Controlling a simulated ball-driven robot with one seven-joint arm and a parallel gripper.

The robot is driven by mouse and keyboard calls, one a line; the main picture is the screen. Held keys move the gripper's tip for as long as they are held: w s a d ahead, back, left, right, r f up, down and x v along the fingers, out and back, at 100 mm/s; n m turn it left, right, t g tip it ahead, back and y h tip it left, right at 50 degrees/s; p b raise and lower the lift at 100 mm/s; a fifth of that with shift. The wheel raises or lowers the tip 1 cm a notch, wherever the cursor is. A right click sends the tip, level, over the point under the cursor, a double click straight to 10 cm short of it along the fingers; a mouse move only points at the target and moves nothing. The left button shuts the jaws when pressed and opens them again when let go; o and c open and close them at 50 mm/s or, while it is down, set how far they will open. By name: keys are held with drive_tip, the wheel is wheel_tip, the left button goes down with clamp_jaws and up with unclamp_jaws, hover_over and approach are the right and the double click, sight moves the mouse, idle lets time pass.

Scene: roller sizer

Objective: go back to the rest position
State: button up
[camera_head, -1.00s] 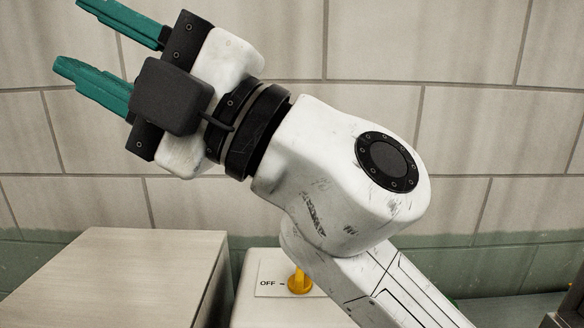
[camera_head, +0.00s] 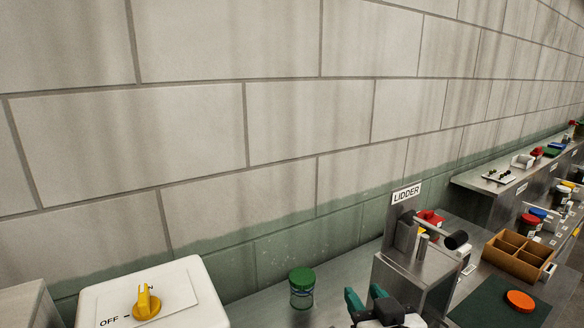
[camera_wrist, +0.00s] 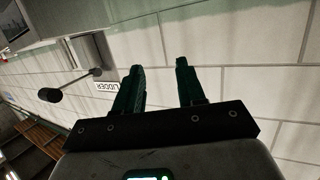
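My gripper (camera_head: 365,300) shows at the bottom of the head view, its two teal fingers raised and apart. In the wrist view my gripper (camera_wrist: 158,88) is open, with nothing between the fingers and the block wall beyond them. In the head view a jar with a green lid (camera_head: 302,288) stands on the metal counter to the left of the fingers, apart from them. A yellow rotary switch (camera_head: 146,303) on a white box, beside the word OFF, is at the lower left.
A metal stand marked LIDDER (camera_head: 408,268) with a dark-ended lever is just right of my gripper. A cardboard divided box (camera_head: 519,262) and an orange lid (camera_head: 520,300) on a dark green mat lie further right. The tiled wall (camera_head: 290,120) rises behind the counter.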

drive_tip(key=s+d+f+g+b, duration=0.1)
drive_tip(key=s+d+f+g, duration=0.3)
drive_tip(key=s+f, duration=0.7)
drive_tip(key=s+d+f+m+g+h+b, duration=0.1)
drive_tip(key=s+d+f+g, duration=0.4)
drive_tip(key=s+f, duration=0.6)
drive_tip(key=s+d+f+m+g+h+b, duration=0.1)
drive_tip(key=s+d+f+g, duration=0.4)
drive_tip(key=s+f, duration=0.6)
drive_tip(key=shift+s+d+b, duration=0.45)
drive_tip(key=shift+d+b, duration=0.05)
drive_tip(key=shift+b, duration=0.35)
